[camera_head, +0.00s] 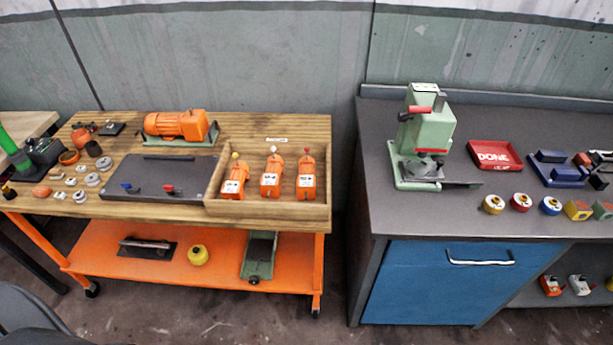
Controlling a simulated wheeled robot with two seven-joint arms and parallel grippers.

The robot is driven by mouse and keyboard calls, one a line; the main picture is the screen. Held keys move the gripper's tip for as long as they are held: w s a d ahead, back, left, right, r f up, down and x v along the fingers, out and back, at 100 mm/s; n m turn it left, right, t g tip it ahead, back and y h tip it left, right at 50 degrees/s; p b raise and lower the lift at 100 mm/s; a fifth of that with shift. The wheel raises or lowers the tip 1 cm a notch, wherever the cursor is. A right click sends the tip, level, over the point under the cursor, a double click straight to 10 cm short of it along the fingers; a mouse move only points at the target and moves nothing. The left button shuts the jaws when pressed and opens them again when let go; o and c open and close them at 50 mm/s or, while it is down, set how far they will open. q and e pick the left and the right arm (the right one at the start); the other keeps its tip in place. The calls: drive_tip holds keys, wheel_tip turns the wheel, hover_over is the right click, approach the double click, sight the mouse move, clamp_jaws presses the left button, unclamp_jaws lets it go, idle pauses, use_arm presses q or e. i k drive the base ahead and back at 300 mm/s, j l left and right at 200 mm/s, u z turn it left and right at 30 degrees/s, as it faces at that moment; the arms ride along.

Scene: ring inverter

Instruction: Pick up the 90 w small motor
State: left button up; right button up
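Three small orange motors stand upright side by side in a shallow wooden tray at the right end of the wooden workbench. Neither of my grippers is in view.
A larger orange motor (176,125) sits on a green base behind a dark plate (150,178). Small parts crowd the bench's left side. Right of a gap, a grey counter (460,220) carries a green press (422,140), a red "DONE" tray (494,155) and several coloured rings.

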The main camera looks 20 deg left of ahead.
sight(305, 180)
drive_tip(key=k+j+z, duration=0.25)
drive_tip(key=j, duration=0.25)
drive_tip(key=k+j+z, duration=0.2)
drive_tip(key=j, duration=0.25)
drive_tip(key=k+j+z, duration=0.25)
drive_tip(key=k+j, duration=0.1)
drive_tip(key=j, duration=0.05)
